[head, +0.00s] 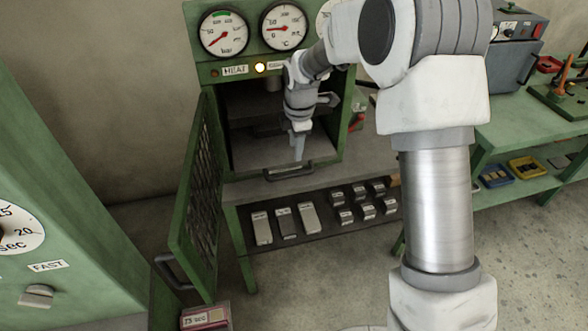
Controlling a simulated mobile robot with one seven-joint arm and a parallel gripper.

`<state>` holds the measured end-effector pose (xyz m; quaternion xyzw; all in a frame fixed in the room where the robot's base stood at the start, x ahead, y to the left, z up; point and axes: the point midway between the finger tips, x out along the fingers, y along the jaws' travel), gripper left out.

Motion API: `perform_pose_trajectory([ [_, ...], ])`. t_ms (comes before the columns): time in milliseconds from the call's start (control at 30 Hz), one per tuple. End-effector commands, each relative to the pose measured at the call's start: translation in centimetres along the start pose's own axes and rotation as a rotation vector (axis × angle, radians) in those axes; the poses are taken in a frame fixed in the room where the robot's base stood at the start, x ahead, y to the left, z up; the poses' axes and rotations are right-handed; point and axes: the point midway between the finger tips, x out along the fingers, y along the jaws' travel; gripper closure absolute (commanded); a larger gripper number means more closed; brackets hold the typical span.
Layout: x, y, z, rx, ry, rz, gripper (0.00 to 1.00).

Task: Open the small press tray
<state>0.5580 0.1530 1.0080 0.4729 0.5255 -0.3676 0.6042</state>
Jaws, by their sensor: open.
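The small green press (190,40) stands at the centre back with its mesh door (196,195) swung open to the left. Its grey tray (255,150) lies in the lower part of the opening. A dark bar handle (289,172) shows at the tray's front edge. My gripper (298,153) points down in front of the opening, close above the handle. It is open and I see nothing held in it. I cannot tell whether its fingertips touch the handle. My arm covers the right side of the press.
A shelf (330,232) below the press holds several grey metal blocks. The open door and a green cabinet (60,230) with a dial bound the left side. A red box (205,318) sits at the bottom. A green workbench (510,135) stands at the right; floor between is clear.

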Motion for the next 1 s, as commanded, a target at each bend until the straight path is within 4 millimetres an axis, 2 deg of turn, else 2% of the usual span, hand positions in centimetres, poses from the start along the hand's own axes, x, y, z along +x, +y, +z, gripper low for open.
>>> perform_pose_trajectory([
  [33, 1.3, -0.1, 0.0, 0.001, 0.000, -0.004, 0.53],
  [300, 7.1, -0.1, 0.0, 0.001, 0.000, -0.004, 0.53],
  [500, 10.1, 0.0, 0.0, 0.001, 0.000, 0.000, 0.53],
  [700, 11.3, 0.0, 0.0, 0.002, 0.000, 0.000, 0.53],
  [967, 11.4, 0.0, 0.0, 0.002, 0.000, 0.001, 0.53],
  [1000, 11.4, 0.0, 0.0, 0.002, 0.000, 0.001, 0.56],
])
